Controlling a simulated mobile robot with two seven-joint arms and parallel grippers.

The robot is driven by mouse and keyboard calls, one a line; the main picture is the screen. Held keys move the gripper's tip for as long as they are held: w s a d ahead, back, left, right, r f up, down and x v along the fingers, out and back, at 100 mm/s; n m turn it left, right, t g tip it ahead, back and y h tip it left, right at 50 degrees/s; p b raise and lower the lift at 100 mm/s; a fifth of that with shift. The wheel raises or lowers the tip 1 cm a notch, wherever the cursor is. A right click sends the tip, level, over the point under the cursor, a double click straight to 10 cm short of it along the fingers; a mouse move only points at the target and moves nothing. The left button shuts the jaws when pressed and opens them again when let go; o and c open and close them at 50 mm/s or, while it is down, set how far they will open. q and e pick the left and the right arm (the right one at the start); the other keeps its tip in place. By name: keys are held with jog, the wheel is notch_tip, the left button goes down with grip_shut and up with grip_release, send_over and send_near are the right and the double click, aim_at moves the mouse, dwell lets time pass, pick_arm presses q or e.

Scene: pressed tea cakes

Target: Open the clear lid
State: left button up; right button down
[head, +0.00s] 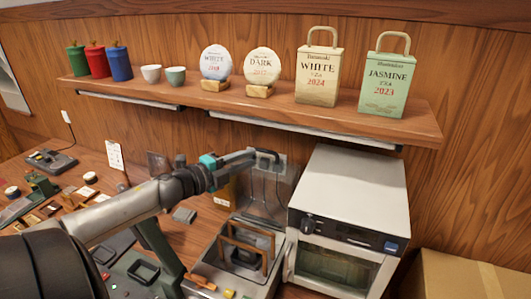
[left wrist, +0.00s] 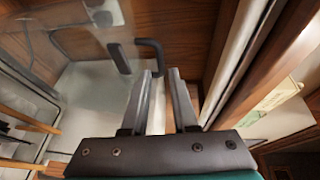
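The clear lid (head: 283,190) stands raised, close to upright, behind a grey box that holds a wooden frame. It also shows as a see-through panel at the upper left of the left wrist view (left wrist: 75,50). Its black bent handle (left wrist: 149,46) is just past my left fingertips, and its near end seems to reach toward the space between them. My left gripper (head: 268,158) is at the lid's top edge. In the left wrist view its two grey fingers (left wrist: 161,73) are apart with a visible gap. I cannot tell whether they touch the handle. My right gripper is out of view.
A white oven-like appliance (head: 352,190) stands close to the right of the lid. A wooden shelf (head: 425,122) with tea packages and canisters hangs above my left gripper. A cardboard box (head: 460,278) is at the lower right. Small items crowd the table at left.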

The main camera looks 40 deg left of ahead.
aim_at(266, 152)
pick_arm(q)
jog(key=shift+w+d+f, duration=0.1)
jog(key=shift+w+f, duration=0.05)
jog(key=shift+w, duration=1.05)
jog(key=shift+w+d+f, duration=0.1)
jog(key=shift+w, duration=1.15)
jog(key=shift+w+d+f, duration=0.1)
jog(key=shift+w+f, duration=0.05)
jog(key=shift+w, duration=1.05)
grip_shut()
jog(key=shift+f, duration=0.1)
